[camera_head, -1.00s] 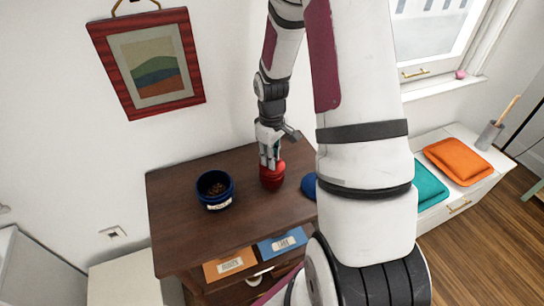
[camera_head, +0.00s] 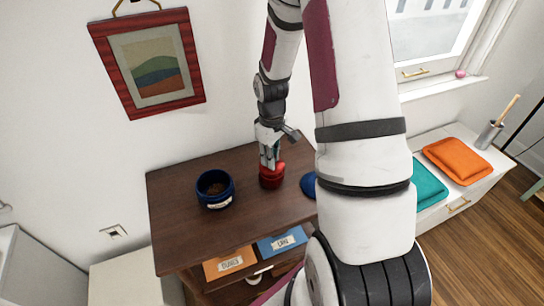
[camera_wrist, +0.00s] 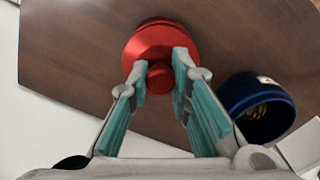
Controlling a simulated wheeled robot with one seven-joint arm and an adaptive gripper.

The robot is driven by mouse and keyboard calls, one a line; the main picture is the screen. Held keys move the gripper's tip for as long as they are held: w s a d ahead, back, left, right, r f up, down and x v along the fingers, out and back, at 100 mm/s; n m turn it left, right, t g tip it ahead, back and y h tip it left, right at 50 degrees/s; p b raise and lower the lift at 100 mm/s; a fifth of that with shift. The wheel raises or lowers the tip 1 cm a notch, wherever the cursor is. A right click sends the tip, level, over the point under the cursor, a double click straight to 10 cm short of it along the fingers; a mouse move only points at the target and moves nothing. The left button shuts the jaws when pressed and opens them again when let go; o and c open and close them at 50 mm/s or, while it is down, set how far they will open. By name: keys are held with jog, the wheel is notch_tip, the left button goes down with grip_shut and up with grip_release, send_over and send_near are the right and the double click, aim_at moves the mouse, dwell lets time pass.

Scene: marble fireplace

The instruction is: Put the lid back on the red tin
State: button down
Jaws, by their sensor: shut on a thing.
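My gripper (camera_head: 269,163) points down over the red tin (camera_head: 271,182) on the dark wooden top. Its teal-padded fingers (camera_wrist: 161,68) are shut on the round knob of the red lid (camera_wrist: 150,48). In the head view the lid (camera_head: 279,170) is over the tin's mouth, with the fingers partly in front. In the wrist view the lid covers most of the tin, and a darker red edge of the tin (camera_wrist: 160,21) shows behind it. I cannot tell whether the lid is fully seated.
An open blue tin (camera_head: 215,201) with brown contents stands to the left; it also shows in the wrist view (camera_wrist: 238,92). A blue lid (camera_head: 309,185) lies to the right, partly behind my arm. Orange (camera_head: 229,264) and blue (camera_head: 282,243) labelled boxes are below the front edge.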

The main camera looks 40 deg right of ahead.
jog(key=c, duration=0.9)
grip_release()
jog(key=shift+r, duration=0.1)
jog(key=shift+r+p, duration=1.85)
jog(key=shift+r, duration=1.55)
grip_shut()
jog(key=shift+f, duration=0.15)
jog(key=shift+f+b, duration=0.3)
jog(key=shift+f, duration=0.4)
